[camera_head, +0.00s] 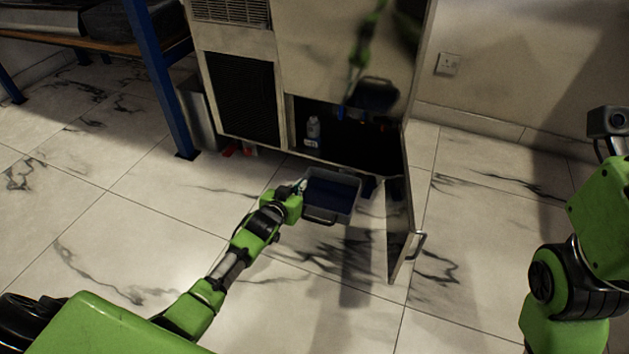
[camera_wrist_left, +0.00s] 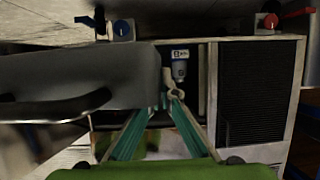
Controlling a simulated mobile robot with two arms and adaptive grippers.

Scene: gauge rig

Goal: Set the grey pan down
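The grey pan (camera_head: 345,214) is an open rectangular tray with a dark blue-looking inside and a dark handle on its front. It is in front of the open cabinet, with a shadow on the floor below it, and looks held off the floor. My left gripper (camera_head: 301,187) is at the pan's left wall. In the left wrist view the pan (camera_wrist_left: 125,75) fills the left side, and my left gripper's teal fingers (camera_wrist_left: 170,95) come together at its edge. The exact contact is small and partly hidden. My right arm is at the right edge; its gripper is not visible.
The cabinet (camera_head: 241,40) has an open lower compartment with a white bottle (camera_head: 313,130) inside. Its open door (camera_head: 399,225) stands close to the pan's right. A blue-legged bench (camera_head: 160,75) is at the left. The marble-tiled floor is clear in front and at the left.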

